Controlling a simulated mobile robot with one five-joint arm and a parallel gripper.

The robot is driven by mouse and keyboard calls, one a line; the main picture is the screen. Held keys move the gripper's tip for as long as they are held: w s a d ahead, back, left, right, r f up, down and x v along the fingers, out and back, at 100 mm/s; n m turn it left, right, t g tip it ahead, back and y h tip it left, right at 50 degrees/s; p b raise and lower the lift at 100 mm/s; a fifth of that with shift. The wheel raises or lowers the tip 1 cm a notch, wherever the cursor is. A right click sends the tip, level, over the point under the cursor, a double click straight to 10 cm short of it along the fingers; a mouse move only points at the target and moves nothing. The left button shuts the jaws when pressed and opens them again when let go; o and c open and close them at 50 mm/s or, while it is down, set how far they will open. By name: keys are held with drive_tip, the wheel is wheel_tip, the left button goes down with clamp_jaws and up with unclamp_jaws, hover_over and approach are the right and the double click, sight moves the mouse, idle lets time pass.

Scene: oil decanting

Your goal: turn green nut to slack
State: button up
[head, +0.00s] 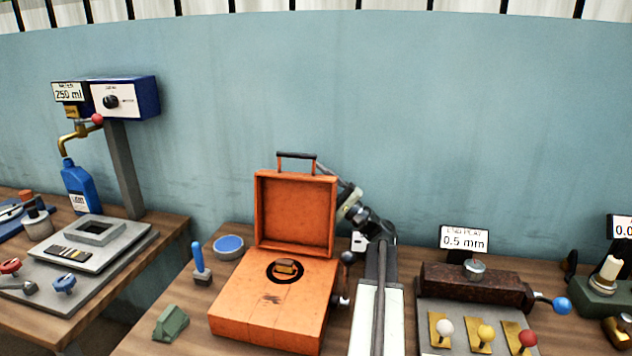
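I cannot make out a clear green nut in the head view. A small dull-green block (170,323) lies on the wooden bench at the lower left of the orange case; I cannot tell whether it is a nut. At the right edge, a dark green fixture (597,307) carries a pale upright post. My arm rises just right of the orange case and bends up and left towards the back of its lid. My gripper is not visible, so its state and any contact are hidden.
The open orange case (268,322) stands mid-bench with its lid upright. Right of my arm is a fixture (485,287) with a blue-ended lever and white, yellow and red knobs. A blue bottle (78,188) stands under a brass tap on the left bench.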

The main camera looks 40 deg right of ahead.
drive_tip(key=shift+r+p, duration=0.15)
drive_tip(key=shift+p, duration=0.15)
drive_tip(key=g+p, duration=0.2)
drive_tip(key=p, duration=0.1)
drive_tip(key=f+n+g+p, duration=0.1)
drive_tip(key=g+p, duration=0.1)
drive_tip(key=p, duration=0.1)
drive_tip(key=s+f+n+g+p, duration=0.1)
drive_tip(key=g+p, duration=0.1)
drive_tip(key=p, duration=0.1)
drive_tip(key=shift+d+h, duration=0.25)
drive_tip(key=shift+h, duration=0.05)
drive_tip(key=s+d+n+g+y+b, duration=0.1)
drive_tip(key=s+d+n+y, duration=0.1)
drive_tip(key=s+d, duration=0.4)
drive_tip(key=s+y, duration=0.1)
drive_tip(key=s, duration=0.2)
drive_tip(key=shift+s+f+g, duration=0.3)
drive_tip(key=shift+f+g, duration=0.1)
